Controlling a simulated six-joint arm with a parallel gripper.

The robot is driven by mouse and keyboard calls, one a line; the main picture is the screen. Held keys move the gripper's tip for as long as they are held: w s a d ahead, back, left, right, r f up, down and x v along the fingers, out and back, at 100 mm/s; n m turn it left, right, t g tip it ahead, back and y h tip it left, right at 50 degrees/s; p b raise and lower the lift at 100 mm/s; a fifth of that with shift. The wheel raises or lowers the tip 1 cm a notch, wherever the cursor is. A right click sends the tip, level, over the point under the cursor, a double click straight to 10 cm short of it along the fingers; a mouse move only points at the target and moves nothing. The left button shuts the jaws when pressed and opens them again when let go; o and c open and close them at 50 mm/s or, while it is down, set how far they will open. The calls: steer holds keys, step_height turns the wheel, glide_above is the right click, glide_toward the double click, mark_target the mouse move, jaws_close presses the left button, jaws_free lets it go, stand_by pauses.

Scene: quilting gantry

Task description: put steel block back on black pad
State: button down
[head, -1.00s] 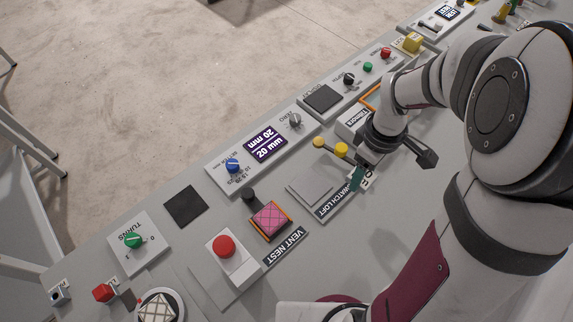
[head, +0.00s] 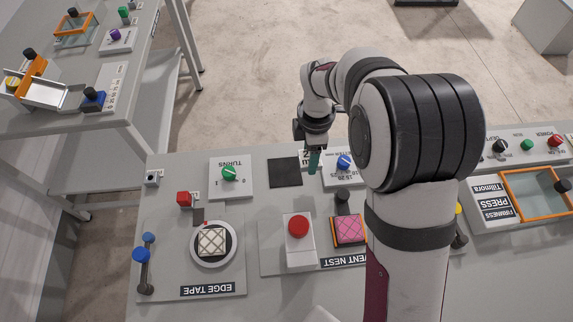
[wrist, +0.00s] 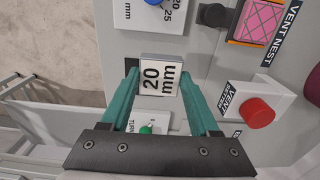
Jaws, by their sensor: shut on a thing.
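The steel block (wrist: 160,75) is a small plate with a white face marked "20 mm". My gripper (wrist: 160,88) is shut on it, with a teal finger on each side in the wrist view. In the head view my gripper (head: 312,160) hangs by the right side of the black pad, and part of the block (head: 304,155) shows beside a teal finger. The black pad (head: 285,173) is a flat dark square with nothing on it. In the wrist view the block and fingers hide most of the pad. The height of the block above the panel is hard to tell.
The green TURNS knob (head: 230,173) stands left of the pad and the blue knob (head: 344,162) right of it. Nearer are a red button (head: 298,226), a pink patterned pad (head: 348,229) and a round holder (head: 213,260). The floor lies beyond the panel's back edge.

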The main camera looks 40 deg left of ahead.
glide_above(285, 172)
step_height(285, 172, down, 4)
steer(key=shift+r, duration=0.25)
step_height(285, 172, down, 4)
steer(key=shift+a+f, duration=0.1)
steer(key=shift+a, duration=0.05)
steer(key=shift+f, duration=0.1)
steer(key=shift+c, duration=0.6)
jaws_free()
